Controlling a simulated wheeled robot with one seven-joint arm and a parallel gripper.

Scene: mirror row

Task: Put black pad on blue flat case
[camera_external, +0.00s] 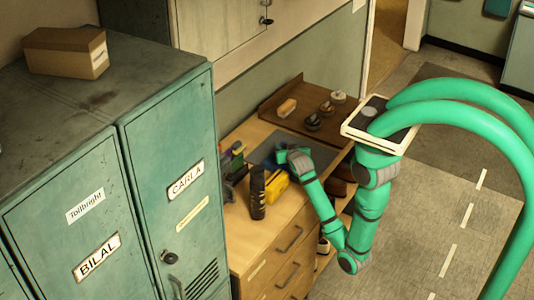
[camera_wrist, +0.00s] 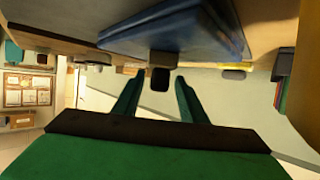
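The blue flat case (camera_wrist: 175,28) shows large at the top of the wrist view, which looks tilted or upside down. In the external view a flat grey-blue surface (camera_external: 316,157) lies on the wooden cabinet top, partly behind my arm. My gripper (camera_wrist: 158,84) has its two green fingers apart. A small black piece (camera_wrist: 160,80) shows between the fingertips with gaps on both sides; it may be the black pad, but I cannot tell for sure. In the external view my gripper (camera_external: 282,153) is low over the cabinet top, and its fingers are too small to read.
A black cylinder (camera_external: 258,192) and a yellow object (camera_external: 277,188) stand near the cabinet's front edge. Upright coloured items (camera_external: 232,160) are at its left. A brown wooden board (camera_external: 295,117) with several small items lies behind. Green lockers (camera_external: 165,160) stand at left.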

